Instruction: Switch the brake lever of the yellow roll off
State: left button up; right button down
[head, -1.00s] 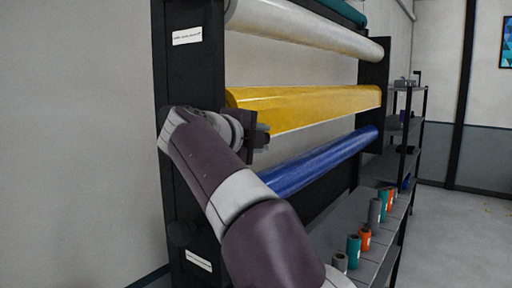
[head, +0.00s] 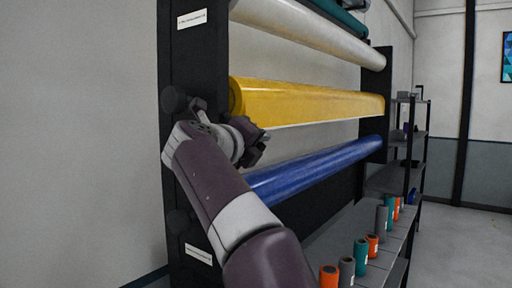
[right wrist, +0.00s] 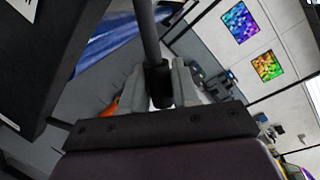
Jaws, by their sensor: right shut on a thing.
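The yellow roll (head: 310,103) lies across the black rack, between the white roll and the blue roll. My right gripper (head: 258,148) is at its near left end, beside the black post. The right wrist view shows the two grey fingers (right wrist: 158,82) shut around the black end of a grey rod, the brake lever (right wrist: 150,35). In the head view my wrist and gripper hide most of the lever. A round black knob (head: 173,98) shows on the post just behind my wrist. My left gripper is not in view.
The black post (head: 190,60) carries white labels and stands close to my right arm. The white roll (head: 310,30) is above and the blue roll (head: 320,168) below. A shelf with several small orange, teal and grey rolls is at lower right.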

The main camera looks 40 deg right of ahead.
jog(key=shift+w+f, duration=0.15)
jog(key=shift+f, duration=0.25)
jog(key=c, duration=1.1)
grip_release()
jog(key=shift+o, duration=0.8)
jog(key=shift+s+a+r, duration=0.1)
jog(key=shift+s+r, duration=0.1)
jog(key=shift+a, duration=0.25)
jog(key=b+v, duration=0.3)
jog(key=v, duration=0.9)
jog(key=shift+s, duration=0.2)
